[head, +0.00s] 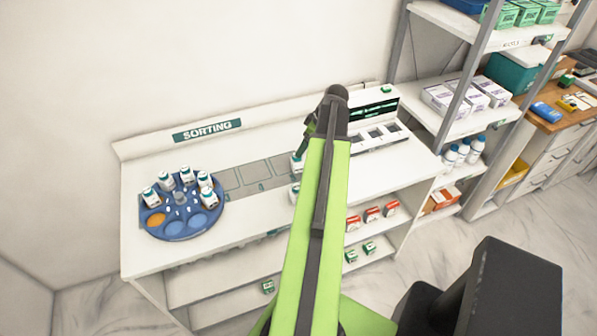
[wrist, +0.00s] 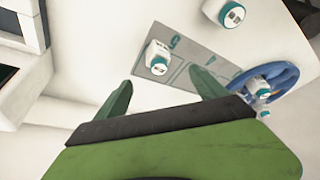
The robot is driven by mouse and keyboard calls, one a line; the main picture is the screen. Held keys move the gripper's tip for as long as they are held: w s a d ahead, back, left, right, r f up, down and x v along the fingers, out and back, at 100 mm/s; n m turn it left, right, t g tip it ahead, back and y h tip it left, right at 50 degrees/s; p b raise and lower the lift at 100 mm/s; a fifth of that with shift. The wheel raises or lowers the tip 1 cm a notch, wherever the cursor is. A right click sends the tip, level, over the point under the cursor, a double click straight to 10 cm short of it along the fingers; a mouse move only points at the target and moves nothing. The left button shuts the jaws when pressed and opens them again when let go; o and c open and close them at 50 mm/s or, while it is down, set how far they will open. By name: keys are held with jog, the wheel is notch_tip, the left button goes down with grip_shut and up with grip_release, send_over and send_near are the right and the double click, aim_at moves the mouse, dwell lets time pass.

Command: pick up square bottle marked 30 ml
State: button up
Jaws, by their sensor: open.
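My gripper (wrist: 161,77) is open and empty, with its two green fingers spread apart in the wrist view. A small white bottle with a teal band (wrist: 158,56) stands on the grey marked mat (wrist: 190,55), just beyond the gap between the fingertips. A second white bottle (wrist: 228,12) stands off the mat near the top edge. In the head view, white bottles (head: 297,161) show beside my arm, which partly hides them and most of the gripper. The markings are too small to read, so I cannot tell which bottle says 30 ml.
A blue round tray (head: 181,224) with several small bottles stands at the left of the white sorting table (head: 150,258). A white device (head: 385,135) stands at the right end. Shelves below hold small boxes (head: 372,214). A shelving rack (head: 475,60) stands at right.

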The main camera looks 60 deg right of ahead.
jog(key=b, duration=0.3)
send_over(302, 161)
jog(key=f, duration=0.4)
jog(key=shift+s+f, duration=0.1)
jog(key=shift+s, duration=0.2)
jog(key=shift+w+f, duration=0.1)
jog(key=shift+w, duration=0.05)
jog(key=b+x, duration=0.4)
jog(key=x, duration=0.1)
jog(key=shift+w+d, duration=0.1)
jog(key=shift+w, duration=0.05)
jog(key=shift+c, duration=0.4)
jog(key=c, duration=1.3)
